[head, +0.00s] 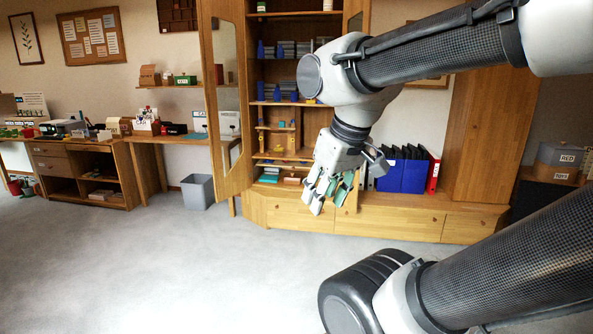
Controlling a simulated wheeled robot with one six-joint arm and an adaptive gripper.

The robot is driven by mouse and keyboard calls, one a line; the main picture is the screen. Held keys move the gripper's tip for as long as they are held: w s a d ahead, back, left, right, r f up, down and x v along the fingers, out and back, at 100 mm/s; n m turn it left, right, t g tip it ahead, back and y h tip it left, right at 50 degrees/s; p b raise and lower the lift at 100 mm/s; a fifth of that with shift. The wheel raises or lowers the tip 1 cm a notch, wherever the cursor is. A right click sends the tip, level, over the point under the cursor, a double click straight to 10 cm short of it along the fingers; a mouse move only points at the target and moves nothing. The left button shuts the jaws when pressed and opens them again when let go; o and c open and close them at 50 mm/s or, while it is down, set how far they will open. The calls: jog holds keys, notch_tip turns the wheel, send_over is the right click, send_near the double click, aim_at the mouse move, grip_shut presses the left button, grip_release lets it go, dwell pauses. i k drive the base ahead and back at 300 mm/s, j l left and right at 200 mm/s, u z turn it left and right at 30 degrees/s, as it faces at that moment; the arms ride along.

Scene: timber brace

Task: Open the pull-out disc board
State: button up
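The tall wooden cabinet (236,100) stands against the back wall, and its mirrored door (224,85) at the left stands open. Its shelves hold rows of grey disc cases (285,91) and blue items, with yellow pieces lower down. I cannot tell which part is the pull-out disc board; the arm hides part of the cabinet's right side. My gripper (328,203) points down in front of the cabinet's lower part. Its teal-padded fingers look apart, with nothing seen between them. I cannot tell whether it touches the cabinet.
A low drawer unit (410,223) runs right from the cabinet and carries blue and red binders (404,175). A desk (90,160) and a grey bin (198,191) stand at the left. The grey floor (170,270) in front is clear.

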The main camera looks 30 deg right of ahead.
aim_at(262, 162)
jog(key=i+l, duration=0.35)
jog(key=i, duration=0.15)
jog(key=i+l+z, duration=0.1)
jog(key=i+l, duration=0.6)
jog(key=i, duration=0.3)
jog(key=i+l+z, duration=0.1)
jog(key=i+l, duration=0.25)
jog(key=i, duration=0.15)
jog(key=i+l, duration=0.3)
jog(key=i, duration=0.25)
jog(key=i+l, duration=0.3)
jog(key=i, duration=0.15)
jog(key=i+l+z, duration=0.1)
jog(key=i+l, duration=0.5)
jog(key=i, duration=0.25)
